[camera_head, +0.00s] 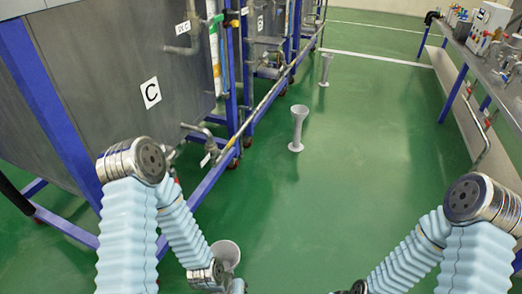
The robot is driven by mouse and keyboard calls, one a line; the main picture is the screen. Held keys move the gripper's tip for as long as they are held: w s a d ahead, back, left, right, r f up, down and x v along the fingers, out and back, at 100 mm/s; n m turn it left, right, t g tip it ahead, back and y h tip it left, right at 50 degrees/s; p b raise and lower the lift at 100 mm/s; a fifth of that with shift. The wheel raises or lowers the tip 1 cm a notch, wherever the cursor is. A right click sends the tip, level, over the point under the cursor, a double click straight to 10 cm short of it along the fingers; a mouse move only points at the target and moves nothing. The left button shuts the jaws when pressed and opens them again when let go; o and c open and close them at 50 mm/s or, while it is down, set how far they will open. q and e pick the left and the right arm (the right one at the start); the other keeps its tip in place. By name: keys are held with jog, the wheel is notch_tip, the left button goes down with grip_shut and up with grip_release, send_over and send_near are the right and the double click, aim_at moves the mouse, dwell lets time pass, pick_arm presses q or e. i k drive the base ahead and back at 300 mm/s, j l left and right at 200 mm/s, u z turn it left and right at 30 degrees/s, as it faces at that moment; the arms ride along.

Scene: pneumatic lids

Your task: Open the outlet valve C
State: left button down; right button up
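A grey metal tank (100,50) stands at the left and carries a white label "C" (150,92). Low at its right side a grey outlet pipe with a valve-like fitting (205,135) sticks out by the blue frame, above a small white tag. Its handle position is too small to tell. More grey fitting shows just behind my left elbow, partly hidden. My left arm bends in front of the tank, and its wrist is at the bottom edge. My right arm is at the lower right. Both grippers are out of the picture.
Blue frame bars (215,175) run along the tank's base. A grey funnel (226,254) stands behind my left wrist; another funnel stand (298,130) is on the floor ahead. A long bench (460,60) with equipment lines the right. The green floor (350,170) between is mostly clear.

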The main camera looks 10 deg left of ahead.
aim_at(231, 142)
jog(key=i+l+z, duration=0.25)
jog(key=i, duration=0.3)
jog(key=i+l, duration=0.15)
jog(key=i, duration=0.25)
